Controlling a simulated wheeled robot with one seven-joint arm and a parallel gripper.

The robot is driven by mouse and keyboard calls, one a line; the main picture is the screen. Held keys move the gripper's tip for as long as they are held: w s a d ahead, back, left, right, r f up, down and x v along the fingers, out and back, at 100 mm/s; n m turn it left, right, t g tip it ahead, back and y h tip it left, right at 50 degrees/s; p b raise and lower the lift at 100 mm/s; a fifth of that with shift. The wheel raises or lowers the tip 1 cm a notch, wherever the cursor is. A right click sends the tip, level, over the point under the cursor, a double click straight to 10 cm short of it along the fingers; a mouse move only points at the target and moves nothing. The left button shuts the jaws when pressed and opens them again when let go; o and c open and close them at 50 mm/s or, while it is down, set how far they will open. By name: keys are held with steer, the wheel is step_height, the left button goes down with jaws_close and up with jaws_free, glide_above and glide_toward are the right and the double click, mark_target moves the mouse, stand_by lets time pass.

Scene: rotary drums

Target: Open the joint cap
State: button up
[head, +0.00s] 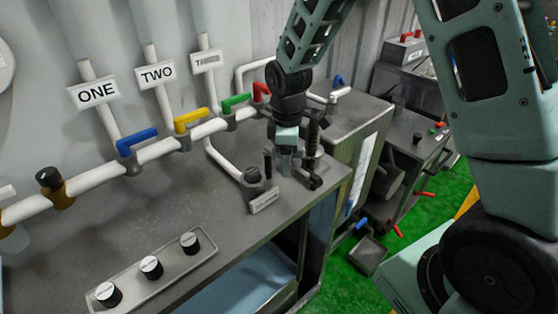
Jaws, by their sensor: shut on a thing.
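My gripper (287,170) points down over the right part of the grey bench. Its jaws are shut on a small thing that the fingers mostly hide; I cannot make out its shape. Just left of the gripper, a white pipe ends at the bench in a black round cap (252,175), with a small label plate (264,201) in front of it. I cannot tell whether the jaws touch this cap. Another black cap (47,177) sits on a brass fitting on the white pipe at the far left. I cannot tell for sure which one is the joint cap.
Along the wall pipe are blue (137,138), yellow (191,119), green (236,101) and red (261,90) valve handles. A panel of black knobs (151,267) lies front left. The bench (200,200) between is clear. Other machines stand at right over green floor.

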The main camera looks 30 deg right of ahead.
steer(key=d+n, duration=0.1)
steer(key=d+n+p, duration=0.1)
steer(key=n, duration=0.1)
steer(key=shift+w+d+r, duration=0.1)
steer(key=shift+w, duration=0.3)
steer(key=shift+w+d+n+p, duration=0.4)
steer(key=shift+d+n+p, duration=0.1)
steer(key=shift+n, duration=0.6)
steer(key=o, duration=1.4)
step_height(320, 180, up, 17)
steer(key=shift+r+b, duration=0.1)
steer(key=shift+b, duration=1)
